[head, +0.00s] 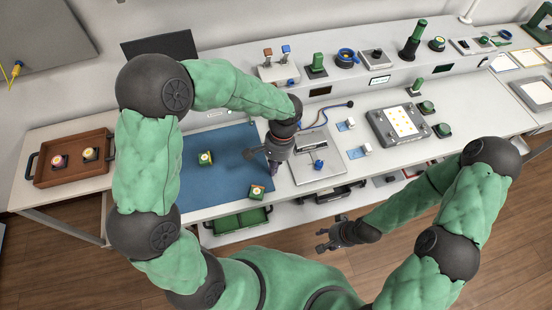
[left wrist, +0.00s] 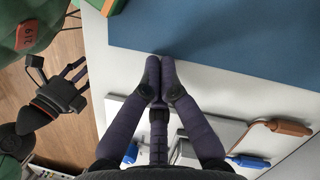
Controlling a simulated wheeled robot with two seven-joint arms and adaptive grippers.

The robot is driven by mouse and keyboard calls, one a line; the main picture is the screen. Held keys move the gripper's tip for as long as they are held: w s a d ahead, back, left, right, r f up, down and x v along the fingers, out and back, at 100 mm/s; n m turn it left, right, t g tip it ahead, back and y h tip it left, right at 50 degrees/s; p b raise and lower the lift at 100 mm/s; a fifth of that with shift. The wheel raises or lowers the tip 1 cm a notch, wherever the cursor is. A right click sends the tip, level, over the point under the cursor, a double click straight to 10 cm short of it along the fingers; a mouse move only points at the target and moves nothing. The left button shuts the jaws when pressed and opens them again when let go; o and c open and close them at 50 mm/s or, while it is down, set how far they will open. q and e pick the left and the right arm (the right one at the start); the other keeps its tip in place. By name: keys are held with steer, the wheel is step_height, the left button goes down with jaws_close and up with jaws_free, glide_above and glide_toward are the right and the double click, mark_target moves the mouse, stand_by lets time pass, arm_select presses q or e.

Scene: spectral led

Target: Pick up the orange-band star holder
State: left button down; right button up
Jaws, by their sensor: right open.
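Two small green holders with round yellowish faces sit on the blue mat: one near its middle (head: 205,158), one at its front right corner (head: 256,192). Two more holders, one reddish (head: 58,160) and one orange-yellow (head: 90,154), sit in the brown tray. The bands are too small to tell which is the orange-band star holder. My left gripper (head: 273,172) points down by the mat's right edge, right of the corner holder and apart from it. In the left wrist view its fingertips (left wrist: 160,62) meet with nothing between. My right gripper (head: 324,240) is open and empty before the table.
The brown tray (head: 38,178) stands at the table's left end. The blue mat (head: 225,140) is mostly bare. A silver plate with a blue knob (head: 325,145) and cables lies right of my left gripper. A raised shelf of fixtures runs along the back.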

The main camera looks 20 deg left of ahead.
mark_target(258, 187)
arm_select(q)
steer(key=shift+s+a+b, duration=0.15)
steer(key=shift+s+a, duration=0.1)
steer(key=shift+s, duration=0.35)
steer(key=shift+s+a+b, duration=0.1)
steer(key=shift+s+a, duration=0.15)
steer(key=shift+s, duration=0.4)
steer(key=shift+s+a+b, duration=0.15)
steer(key=shift+s+a, duration=0.1)
steer(key=shift+s, duration=0.35)
steer(key=shift+s, duration=0.1)
steer(key=shift+s+a+p, duration=0.2)
steer(key=shift+s+a, duration=0.15)
steer(key=shift+s, duration=0.4)
steer(key=shift+s+a+p, duration=0.15)
steer(key=shift+s+a, duration=0.15)
steer(key=shift+s, duration=0.4)
